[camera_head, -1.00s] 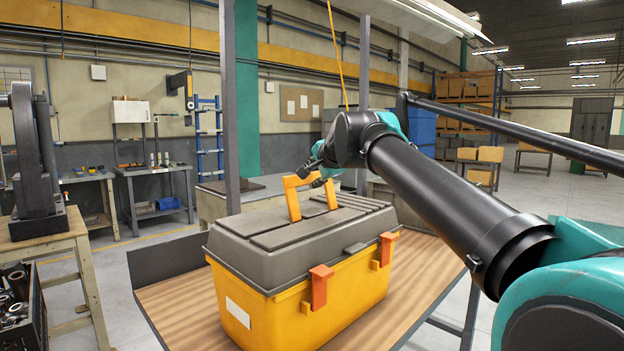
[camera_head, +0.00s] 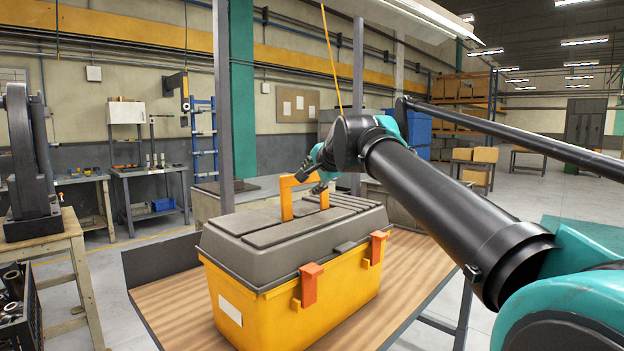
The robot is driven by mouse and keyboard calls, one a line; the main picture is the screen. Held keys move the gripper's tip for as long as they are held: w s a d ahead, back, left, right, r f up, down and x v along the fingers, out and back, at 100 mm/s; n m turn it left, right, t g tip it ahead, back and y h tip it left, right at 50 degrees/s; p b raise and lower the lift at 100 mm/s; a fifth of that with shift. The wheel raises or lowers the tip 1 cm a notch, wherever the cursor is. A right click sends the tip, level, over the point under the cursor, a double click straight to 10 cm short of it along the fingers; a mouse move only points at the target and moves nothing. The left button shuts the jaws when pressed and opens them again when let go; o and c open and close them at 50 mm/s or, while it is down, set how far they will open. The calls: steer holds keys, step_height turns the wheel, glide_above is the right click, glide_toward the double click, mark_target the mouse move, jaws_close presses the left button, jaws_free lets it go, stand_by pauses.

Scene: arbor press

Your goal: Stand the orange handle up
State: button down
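A yellow toolbox (camera_head: 262,312) with a dark grey lid (camera_head: 262,248) and orange latches stands on a wooden-topped workbench. Its orange handle (camera_head: 287,198) stands up from the lid, close to upright. My gripper (camera_head: 312,178) is at the handle's upper right, beside or touching its top bar. The fingers are small and dark and partly overlap the handle, so whether they are open or shut on it cannot be told.
The workbench top (camera_head: 170,311) has bare room left of the toolbox, with grey uprights at its back. A black press (camera_head: 30,160) stands on a wooden table at left. A dark bin (camera_head: 18,318) of metal parts is below it. A long dark bar crosses the upper right.

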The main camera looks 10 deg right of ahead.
steer(key=c, duration=1.2)
jaws_free()
steer(key=shift+f, duration=0.5)
steer(key=shift+o, duration=0.2)
steer(key=shift+a+r, duration=0.1)
steer(key=shift+s, duration=0.1)
steer(key=v, duration=1.2)
steer(key=shift+r, duration=0.15)
